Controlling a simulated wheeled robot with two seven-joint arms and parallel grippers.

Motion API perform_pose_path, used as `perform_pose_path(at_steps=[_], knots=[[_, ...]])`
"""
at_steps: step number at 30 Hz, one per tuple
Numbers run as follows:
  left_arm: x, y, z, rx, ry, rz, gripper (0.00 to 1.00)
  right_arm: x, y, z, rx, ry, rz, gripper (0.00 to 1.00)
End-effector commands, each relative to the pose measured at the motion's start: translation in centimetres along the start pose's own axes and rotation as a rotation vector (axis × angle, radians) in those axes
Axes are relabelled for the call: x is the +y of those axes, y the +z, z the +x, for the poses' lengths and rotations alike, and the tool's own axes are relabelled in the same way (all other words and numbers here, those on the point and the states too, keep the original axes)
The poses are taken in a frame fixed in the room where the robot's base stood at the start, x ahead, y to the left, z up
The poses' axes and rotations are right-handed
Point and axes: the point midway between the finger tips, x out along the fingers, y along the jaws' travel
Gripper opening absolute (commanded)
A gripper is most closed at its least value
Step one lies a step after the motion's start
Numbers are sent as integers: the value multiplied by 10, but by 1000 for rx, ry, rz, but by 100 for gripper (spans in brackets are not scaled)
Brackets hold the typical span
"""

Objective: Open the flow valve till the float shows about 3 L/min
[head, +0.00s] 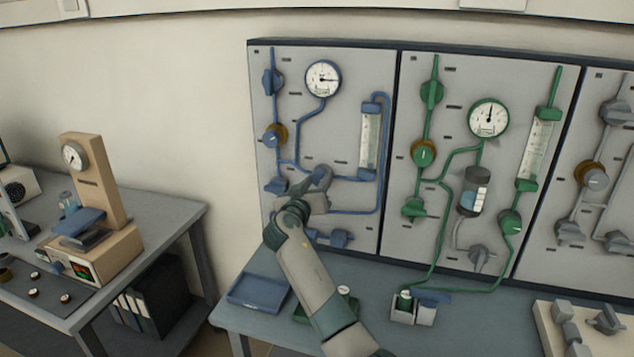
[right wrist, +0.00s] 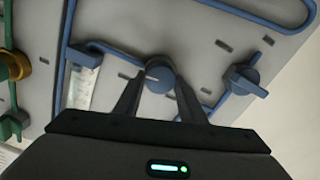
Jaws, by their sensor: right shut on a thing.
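The blue panel (head: 340,65) carries a blue round valve knob (head: 322,174) on its piping, low and left of the flow tube. My right gripper (head: 312,186) is at this knob. In the right wrist view my right gripper (right wrist: 160,88) has one finger on each side of the blue knob (right wrist: 158,77) and is shut on it. The flow tube (head: 369,142) stands upright to the right, clear with a scale. Its float and reading are too small to tell. The tube also shows partly in the right wrist view (right wrist: 82,88). My left gripper is not in view.
A blue-lined gauge (head: 323,79) sits above. Another blue valve (head: 277,185) is close left of my gripper, and one (head: 332,239) is below. A green panel (head: 480,75) stands to the right. A blue tray (head: 260,292) lies on the bench below.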

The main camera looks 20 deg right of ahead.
Motion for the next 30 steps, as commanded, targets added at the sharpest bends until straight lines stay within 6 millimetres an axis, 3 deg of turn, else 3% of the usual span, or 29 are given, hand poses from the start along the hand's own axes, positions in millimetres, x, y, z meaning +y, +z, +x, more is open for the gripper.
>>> perform_pose_path(at_steps=[14, 20, 30], knots=[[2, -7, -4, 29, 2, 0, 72, -1, -2, 0, 2, 0, -390, 14], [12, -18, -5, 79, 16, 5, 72, -2, -3, 0, 3, 0, -579, 14], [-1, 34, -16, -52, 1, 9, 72, -2, -2, 0, 3, 1, -889, 14]])
